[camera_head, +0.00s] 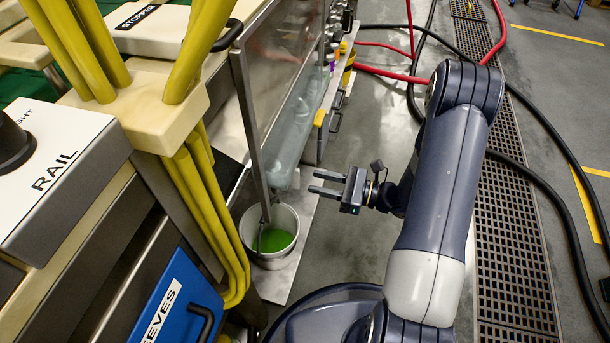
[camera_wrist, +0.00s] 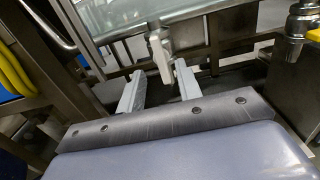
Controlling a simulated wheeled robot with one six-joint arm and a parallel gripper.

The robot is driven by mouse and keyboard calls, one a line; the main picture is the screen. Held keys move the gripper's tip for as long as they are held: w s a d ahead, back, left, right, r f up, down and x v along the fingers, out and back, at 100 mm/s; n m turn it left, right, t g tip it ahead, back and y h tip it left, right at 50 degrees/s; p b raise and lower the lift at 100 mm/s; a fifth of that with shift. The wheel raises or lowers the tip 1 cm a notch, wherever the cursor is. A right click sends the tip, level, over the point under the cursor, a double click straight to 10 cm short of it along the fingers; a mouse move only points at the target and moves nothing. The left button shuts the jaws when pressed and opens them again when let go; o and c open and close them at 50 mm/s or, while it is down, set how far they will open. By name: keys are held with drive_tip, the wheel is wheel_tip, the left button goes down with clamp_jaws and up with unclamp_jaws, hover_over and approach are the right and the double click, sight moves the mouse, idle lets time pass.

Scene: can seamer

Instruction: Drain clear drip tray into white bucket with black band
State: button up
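The clear drip tray (camera_head: 293,128) runs along the machine's side in the head view, and its pale see-through body (camera_wrist: 140,14) fills the top of the wrist view. A light tap or valve (camera_wrist: 160,52) hangs at its lower edge.
Another metal tap (camera_wrist: 298,30) with a yellow part is at the wrist view's upper right. A thin metal post (camera_head: 250,125) rises by the bucket. Yellow hoses (camera_head: 205,205) crowd the left. Clear floor (camera_head: 345,240) lies around my gripper; red and black hoses lie farther off.

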sight(299, 178)
drive_tip(key=shift+v, duration=1.95)
drive_tip(key=shift+a, duration=0.15)
drive_tip(key=b+x, duration=0.2)
drive_tip(key=x, duration=0.9)
drive_tip(key=shift+f, duration=0.1)
drive_tip(key=shift+m+p, duration=0.3)
drive_tip(key=shift+p, duration=0.1)
drive_tip(key=shift+m, duration=0.3)
